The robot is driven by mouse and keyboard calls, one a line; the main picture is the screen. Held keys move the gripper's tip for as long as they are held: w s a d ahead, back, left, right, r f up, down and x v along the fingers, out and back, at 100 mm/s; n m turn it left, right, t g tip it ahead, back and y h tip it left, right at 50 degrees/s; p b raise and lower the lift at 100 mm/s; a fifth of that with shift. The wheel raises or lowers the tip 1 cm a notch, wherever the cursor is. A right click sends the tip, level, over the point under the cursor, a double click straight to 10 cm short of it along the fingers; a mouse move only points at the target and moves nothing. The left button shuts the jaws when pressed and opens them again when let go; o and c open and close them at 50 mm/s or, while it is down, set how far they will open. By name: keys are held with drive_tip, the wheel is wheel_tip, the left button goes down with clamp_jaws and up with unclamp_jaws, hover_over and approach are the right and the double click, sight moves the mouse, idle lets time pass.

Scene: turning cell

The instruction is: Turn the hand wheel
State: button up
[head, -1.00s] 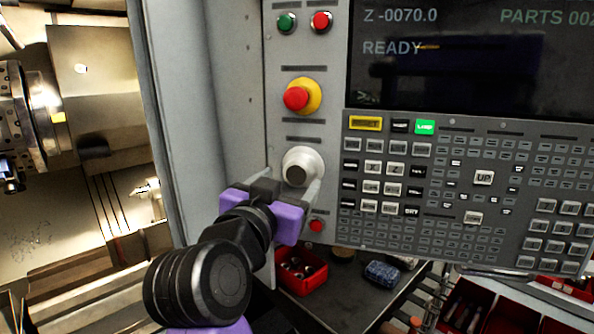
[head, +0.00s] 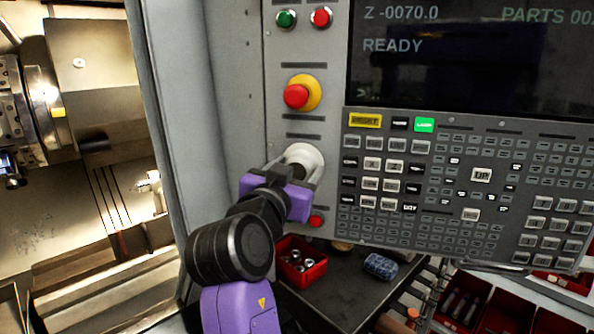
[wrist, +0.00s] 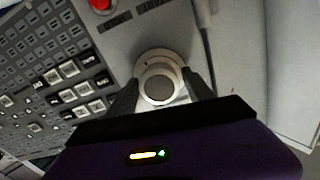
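The hand wheel (head: 305,156) is a round pale knob with a grey centre on the control panel, below the red emergency button. In the head view my gripper (head: 298,172) is at it, with one finger on each side, and partly covers it. In the wrist view the wheel (wrist: 160,82) shows between the two dark fingertips (wrist: 160,79), its round grey face towards me. The fingertips lie at the left and right edges of the pale rim. Whether they press on it or stand just clear cannot be made out.
The red emergency button (head: 297,96) sits above the wheel, and a small red button (head: 316,221) lies close below my gripper. The keypad (head: 390,180) is right of it. A red bin (head: 303,272) stands on the shelf below. The machine's open interior (head: 90,120) is at left.

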drive_tip(key=n, duration=0.2)
drive_tip(key=shift+d+n, duration=0.1)
drive_tip(key=shift+n, duration=0.3)
drive_tip(key=shift+n+p, duration=0.85)
drive_tip(key=shift+n, duration=1.05)
drive_tip(key=o, duration=1.1)
